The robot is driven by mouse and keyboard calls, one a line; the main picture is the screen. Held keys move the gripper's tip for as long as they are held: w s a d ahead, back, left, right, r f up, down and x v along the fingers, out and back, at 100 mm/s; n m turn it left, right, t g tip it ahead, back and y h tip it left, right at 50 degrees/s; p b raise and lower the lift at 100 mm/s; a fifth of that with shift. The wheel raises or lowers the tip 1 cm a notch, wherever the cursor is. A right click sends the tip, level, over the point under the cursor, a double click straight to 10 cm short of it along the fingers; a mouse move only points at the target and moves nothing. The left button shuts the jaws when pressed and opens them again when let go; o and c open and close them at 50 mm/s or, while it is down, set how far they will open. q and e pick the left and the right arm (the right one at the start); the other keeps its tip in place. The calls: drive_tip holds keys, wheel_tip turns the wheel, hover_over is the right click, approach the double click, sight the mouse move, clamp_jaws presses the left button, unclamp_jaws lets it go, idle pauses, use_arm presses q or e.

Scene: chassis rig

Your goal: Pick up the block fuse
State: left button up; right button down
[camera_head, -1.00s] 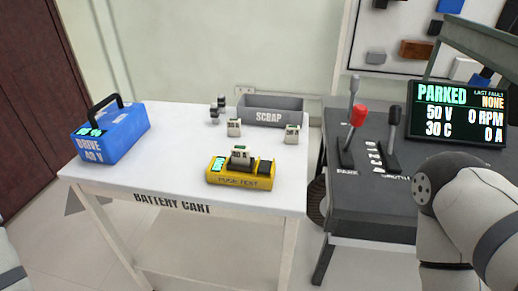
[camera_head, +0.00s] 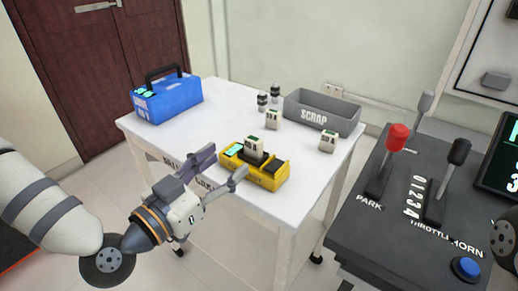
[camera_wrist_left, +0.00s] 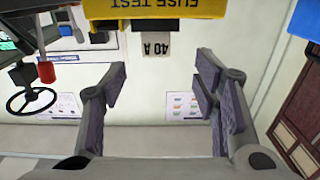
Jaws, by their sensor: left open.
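Block fuses with pale bodies are on the white battery cart (camera_head: 225,100). One block fuse (camera_head: 254,146) sits upright in the yellow fuse tester (camera_head: 266,180). Another block fuse (camera_head: 273,119) stands behind it, and a third block fuse (camera_head: 328,141) stands to the right near the scrap bin. My left gripper (camera_head: 222,165) is open and empty at the cart's front edge, just left of the tester. In the left wrist view, the tester (camera_wrist_left: 160,10) appears upside down with a block fuse marked 40 A (camera_wrist_left: 156,45) ahead of the spread fingers. My right gripper is out of view.
A grey scrap bin (camera_head: 320,108) stands at the cart's back right. Two dark-and-grey cylinders (camera_head: 268,98) stand left of it. A blue drive battery (camera_head: 168,100) is at the left end. A dark control console (camera_head: 400,215) with levers stands at right.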

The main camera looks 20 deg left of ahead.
sight(250, 143)
use_arm(q)
drive_tip(key=x, duration=0.9)
drive_tip(key=shift+s+d+r, duration=0.15)
drive_tip(key=shift+d, duration=0.1)
clamp_jaws()
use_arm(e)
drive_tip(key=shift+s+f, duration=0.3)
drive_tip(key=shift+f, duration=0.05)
use_arm(q)
drive_tip(key=shift+r, duration=0.1)
